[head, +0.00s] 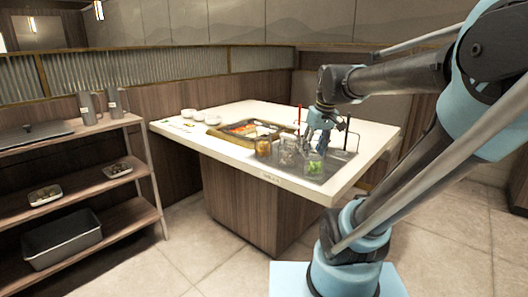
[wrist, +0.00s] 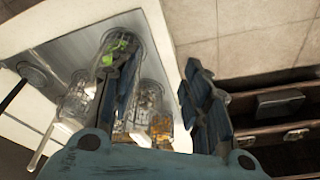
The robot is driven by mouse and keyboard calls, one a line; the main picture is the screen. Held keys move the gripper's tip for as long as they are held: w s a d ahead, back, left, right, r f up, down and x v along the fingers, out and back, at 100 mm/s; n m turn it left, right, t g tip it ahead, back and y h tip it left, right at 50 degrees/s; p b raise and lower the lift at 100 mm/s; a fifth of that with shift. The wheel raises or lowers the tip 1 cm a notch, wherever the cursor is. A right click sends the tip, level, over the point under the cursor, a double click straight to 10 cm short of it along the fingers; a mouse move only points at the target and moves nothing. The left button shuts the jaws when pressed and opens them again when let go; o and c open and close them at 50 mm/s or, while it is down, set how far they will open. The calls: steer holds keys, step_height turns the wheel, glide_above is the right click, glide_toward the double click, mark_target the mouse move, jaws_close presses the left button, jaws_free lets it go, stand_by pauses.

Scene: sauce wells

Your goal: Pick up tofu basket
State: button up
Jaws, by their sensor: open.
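Several clear baskets stand close together in the grey counter inset. One holds green leaves (head: 315,164) and also shows in the wrist view (wrist: 119,44). One holds amber pieces (head: 263,148), in the wrist view at the bottom (wrist: 161,129). A basket with pale or greyish contents (head: 287,153) stands between them; another clear one (wrist: 76,95) is at left in the wrist view. I cannot tell which is the tofu basket. My gripper (head: 318,138) is open above the baskets. In the wrist view its left finger overlaps the baskets and its right finger is beside them.
The white table (head: 225,150) carries a tray of red and white food (head: 243,130) and small white bowls (head: 197,116). A wooden shelf (head: 105,182) at left holds canisters, dishes and a dark bin (head: 62,243). Floor is clear between shelf and table.

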steer(key=w+a+r+n+y, duration=0.1)
steer(key=w+a+r+n, duration=0.1)
steer(key=w+a+r, duration=0.3)
steer(key=w+a+r+n, duration=0.1)
steer(key=w+r, duration=0.2)
steer(key=w, duration=0.4)
steer(key=n+y, duration=0.1)
steer(key=n, duration=0.2)
glide_toward(264, 129)
steer(key=x, duration=1)
steer(key=shift+w+a+f, duration=0.15)
steer(key=shift+w+f, duration=0.1)
steer(key=shift+w, duration=0.1)
jaws_close()
